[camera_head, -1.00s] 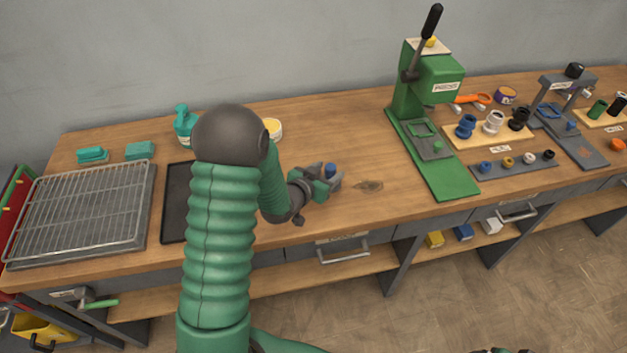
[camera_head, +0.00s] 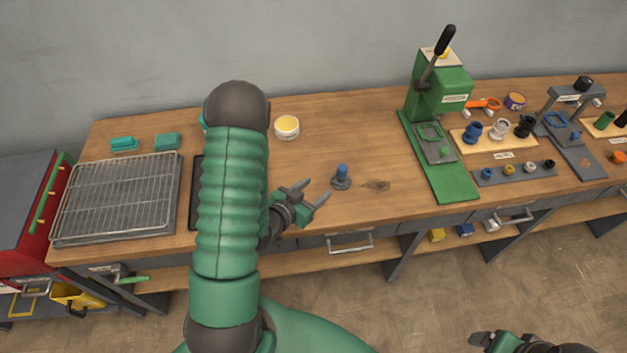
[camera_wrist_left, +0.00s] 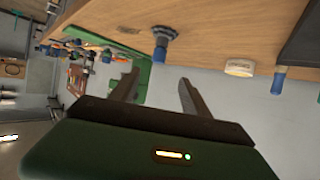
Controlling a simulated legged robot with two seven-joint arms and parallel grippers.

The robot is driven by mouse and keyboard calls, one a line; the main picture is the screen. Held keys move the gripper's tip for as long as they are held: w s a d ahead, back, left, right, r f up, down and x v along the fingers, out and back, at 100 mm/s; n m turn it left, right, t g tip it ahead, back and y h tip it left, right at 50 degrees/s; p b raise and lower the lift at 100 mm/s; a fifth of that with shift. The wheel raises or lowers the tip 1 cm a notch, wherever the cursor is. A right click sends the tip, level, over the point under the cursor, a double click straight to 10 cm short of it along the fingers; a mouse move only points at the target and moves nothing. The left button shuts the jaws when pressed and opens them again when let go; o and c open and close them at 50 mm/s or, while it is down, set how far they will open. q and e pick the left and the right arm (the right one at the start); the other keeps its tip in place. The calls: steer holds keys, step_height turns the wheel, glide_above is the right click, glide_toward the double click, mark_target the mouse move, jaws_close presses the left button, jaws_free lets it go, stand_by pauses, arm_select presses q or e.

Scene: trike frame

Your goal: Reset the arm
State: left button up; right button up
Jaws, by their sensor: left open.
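My left arm rises in the middle of the head view. My left gripper (camera_head: 316,189) is open and empty near the front of the bench, with its fingers spread. A small blue-topped part on a dark round base (camera_head: 342,176) stands upright on the bench just right of the fingertips, apart from them. In the wrist view my left gripper's two fingers (camera_wrist_left: 157,88) are apart with nothing between them, and the blue-topped part (camera_wrist_left: 163,45) shows beyond them. My right gripper (camera_head: 492,343) shows partly at the bottom edge; its jaws are unclear.
A green press (camera_head: 436,100) stands right of the part. A wire rack (camera_head: 118,197) lies at the left, beside a dark tray (camera_head: 196,190) partly hidden by my arm. A yellow-topped tub (camera_head: 287,126) stands behind. Bench between tub and press is clear.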

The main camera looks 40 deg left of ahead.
arm_select(q)
steer(key=shift+s+d, duration=0.1)
steer(key=shift+d, duration=0.05)
stand_by(0.4)
steer(key=s+d+r+g, duration=0.2)
steer(key=s+d+g, duration=0.2)
steer(key=d, duration=0.3)
steer(key=s+d+r+m+g+h, duration=0.1)
steer(key=s+d+r+g, duration=0.2)
steer(key=d+g, duration=0.3)
steer(key=shift+s+d+r+g+b, duration=0.3)
steer(key=shift+s+d+r+g, duration=0.1)
steer(key=shift+s+d, duration=0.55)
steer(key=shift+d, duration=0.1)
steer(key=shift+d, duration=0.3)
